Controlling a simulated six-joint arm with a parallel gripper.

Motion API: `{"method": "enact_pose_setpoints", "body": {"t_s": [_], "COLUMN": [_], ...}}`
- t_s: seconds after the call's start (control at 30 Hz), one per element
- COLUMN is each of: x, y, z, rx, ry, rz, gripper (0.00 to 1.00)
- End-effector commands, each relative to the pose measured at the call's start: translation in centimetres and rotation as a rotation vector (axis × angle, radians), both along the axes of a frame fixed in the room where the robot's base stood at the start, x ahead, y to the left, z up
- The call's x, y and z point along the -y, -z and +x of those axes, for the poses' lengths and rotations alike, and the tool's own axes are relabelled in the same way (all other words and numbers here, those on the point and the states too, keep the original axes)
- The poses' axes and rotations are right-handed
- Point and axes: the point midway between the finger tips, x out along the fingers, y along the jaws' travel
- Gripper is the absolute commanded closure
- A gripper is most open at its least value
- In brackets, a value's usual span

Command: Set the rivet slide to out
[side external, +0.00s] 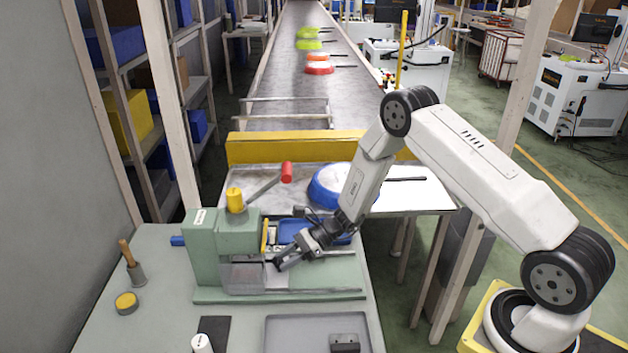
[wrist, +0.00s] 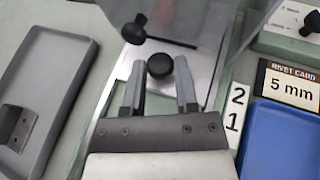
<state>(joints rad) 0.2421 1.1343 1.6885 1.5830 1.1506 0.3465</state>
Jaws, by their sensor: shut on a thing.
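A round black knob (wrist: 160,66) stands on a pale metal plate (wrist: 108,98) in the wrist view; I take it as the rivet slide's knob. My gripper (wrist: 158,76) has one finger on each side of it and is shut on it. In the side view my gripper (side external: 280,263) reaches down from the right to the front of the green machine (side external: 203,250). The knob itself is hard to make out there behind the fingers. No "out" mark is readable.
A second black knob (wrist: 134,28) is just beyond the fingers. A label with 2 and 1 (wrist: 236,108), a 5 mm rivet card (wrist: 291,86) and a blue tray (wrist: 283,145) lie right.

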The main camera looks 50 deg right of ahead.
Motion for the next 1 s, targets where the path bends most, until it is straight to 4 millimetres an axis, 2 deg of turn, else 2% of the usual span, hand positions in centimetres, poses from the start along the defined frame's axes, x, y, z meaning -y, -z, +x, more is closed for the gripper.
{"method": "enact_pose_setpoints", "body": {"t_s": [0.57, 0.77, 1.0], "x": [0.3, 1.9, 5.3], "y": [0.0, -0.1, -0.1], "z": [-0.4, -1.8, -5.1], "rx": [0.0, 0.0, -0.001], "ry": [-0.001, 0.003, 0.005], "rz": [0.002, 0.003, 0.004], "gripper": [1.0, 1.0, 1.0]}}
